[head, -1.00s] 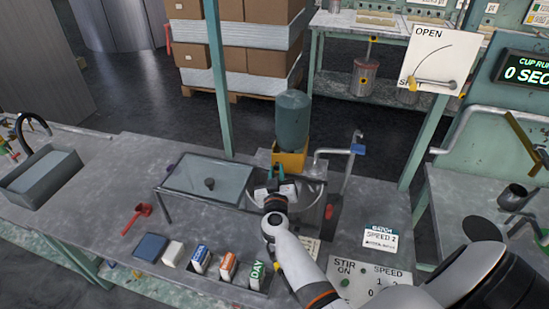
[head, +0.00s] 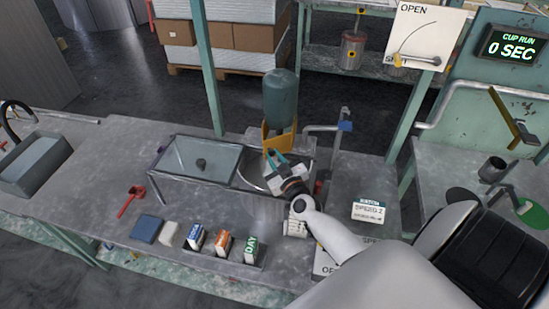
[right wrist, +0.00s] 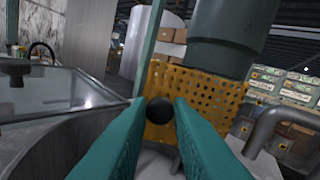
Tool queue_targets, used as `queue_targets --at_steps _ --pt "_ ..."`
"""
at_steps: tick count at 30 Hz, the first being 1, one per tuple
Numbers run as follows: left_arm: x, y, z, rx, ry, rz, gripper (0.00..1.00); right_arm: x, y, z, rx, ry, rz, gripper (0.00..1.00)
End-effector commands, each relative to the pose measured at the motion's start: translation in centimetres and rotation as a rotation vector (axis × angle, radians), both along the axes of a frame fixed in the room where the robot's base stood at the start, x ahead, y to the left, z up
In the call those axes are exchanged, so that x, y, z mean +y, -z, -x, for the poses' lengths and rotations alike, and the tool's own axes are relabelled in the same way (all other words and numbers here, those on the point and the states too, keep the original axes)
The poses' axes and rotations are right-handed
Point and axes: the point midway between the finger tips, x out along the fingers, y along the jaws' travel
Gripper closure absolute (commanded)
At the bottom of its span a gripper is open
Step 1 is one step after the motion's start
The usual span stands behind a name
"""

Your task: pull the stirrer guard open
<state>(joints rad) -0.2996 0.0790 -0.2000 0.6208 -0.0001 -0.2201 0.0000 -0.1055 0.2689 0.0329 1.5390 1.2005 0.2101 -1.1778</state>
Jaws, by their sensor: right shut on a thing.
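The stirrer guard appears to be the yellow perforated plate (head: 267,138) below the dark green stirrer cylinder (head: 281,97) on the bench. In the right wrist view the plate (right wrist: 205,92) fills the middle, with the cylinder (right wrist: 232,38) above it. My right gripper (head: 274,158) is at the front of the plate. In the right wrist view its teal fingers (right wrist: 159,108) are shut on a dark round knob (right wrist: 157,109) in front of the plate. The fingers hide part of the plate's lower edge. My left gripper is not in view.
A glass-topped tank (head: 205,155) with a dark knob stands left of the guard. A bent grey pipe (head: 322,128) stands close on the right. Small labelled boxes (head: 222,243) and a red scoop (head: 130,201) lie on the front of the bench (head: 90,195).

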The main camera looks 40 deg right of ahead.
Motion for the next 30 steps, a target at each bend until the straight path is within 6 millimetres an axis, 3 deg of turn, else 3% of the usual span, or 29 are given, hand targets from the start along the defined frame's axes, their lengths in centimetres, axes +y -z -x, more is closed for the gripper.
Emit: queue_targets --at_steps 5,6,10,20,30 --pt "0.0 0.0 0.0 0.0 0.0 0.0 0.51 0.0 0.0 0.0 0.001 -0.001 0.0 1.0" --pt "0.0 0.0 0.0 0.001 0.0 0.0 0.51 0.0 0.0 0.0 0.001 0.0 0.0 0.79" --pt "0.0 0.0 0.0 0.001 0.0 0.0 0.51 0.0 0.0 0.0 0.0 0.0 0.0 0.59" --pt "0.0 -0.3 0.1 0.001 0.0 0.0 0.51 0.0 -0.5 0.0 -0.002 0.001 -0.002 0.59" --pt "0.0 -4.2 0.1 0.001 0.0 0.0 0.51 0.1 -6.7 -0.1 -0.004 0.003 -0.005 0.59"
